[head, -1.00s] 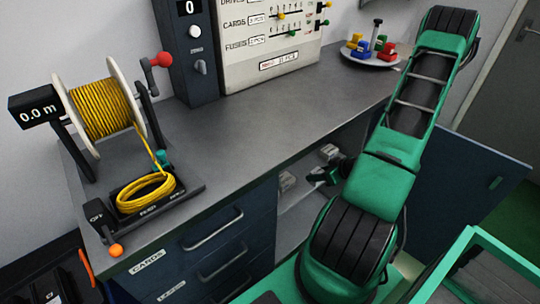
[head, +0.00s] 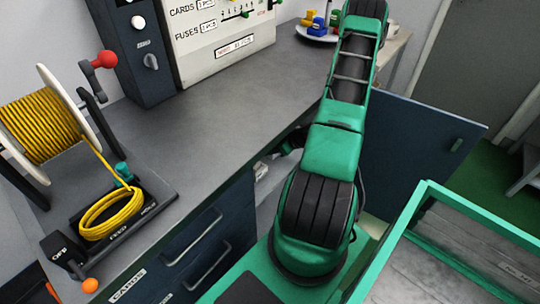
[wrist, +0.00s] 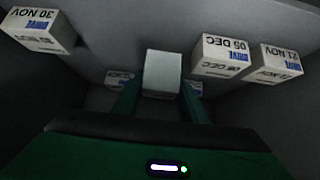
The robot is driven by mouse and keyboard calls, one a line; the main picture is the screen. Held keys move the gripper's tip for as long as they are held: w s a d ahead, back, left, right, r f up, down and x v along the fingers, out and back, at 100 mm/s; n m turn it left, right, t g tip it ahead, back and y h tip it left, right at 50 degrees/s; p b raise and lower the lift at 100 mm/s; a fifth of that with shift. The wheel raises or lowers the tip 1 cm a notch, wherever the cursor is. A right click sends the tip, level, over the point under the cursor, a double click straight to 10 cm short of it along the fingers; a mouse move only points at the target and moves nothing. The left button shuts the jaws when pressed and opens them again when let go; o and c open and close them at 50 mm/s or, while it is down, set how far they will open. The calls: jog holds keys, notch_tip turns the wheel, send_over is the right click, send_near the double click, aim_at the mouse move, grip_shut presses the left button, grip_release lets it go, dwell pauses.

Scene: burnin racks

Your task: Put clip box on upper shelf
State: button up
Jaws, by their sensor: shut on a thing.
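In the wrist view my gripper (wrist: 160,88) has its two green fingers on either side of a pale, plain-faced box (wrist: 163,70) and is shut on it. No label shows on the face towards the camera, so I cannot tell from its markings whether it is the clip box. The gripper is inside a dim cabinet compartment. In the head view the arm reaches into the open cabinet (head: 268,205) under the counter, and the fingers and held box are hidden. I cannot tell the upper shelf apart clearly.
White dated boxes stand close by: 30 NOV (wrist: 38,30) at left, 05 DEC (wrist: 222,55) and 21 NOV (wrist: 278,63) at right. The open cabinet door (head: 410,145) is right of my arm. A cable reel (head: 45,125) stands on the counter (head: 225,100).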

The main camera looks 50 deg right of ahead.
jog(key=shift+w+d+f, duration=0.15)
jog(key=shift+w+f, duration=0.15)
jog(key=shift+w, duration=0.2)
jog(key=shift+f, duration=2)
jog(key=shift+f, duration=0.1)
jog(key=o, duration=1.1)
jog(key=v, duration=1.2)
jog(key=shift+s, duration=0.1)
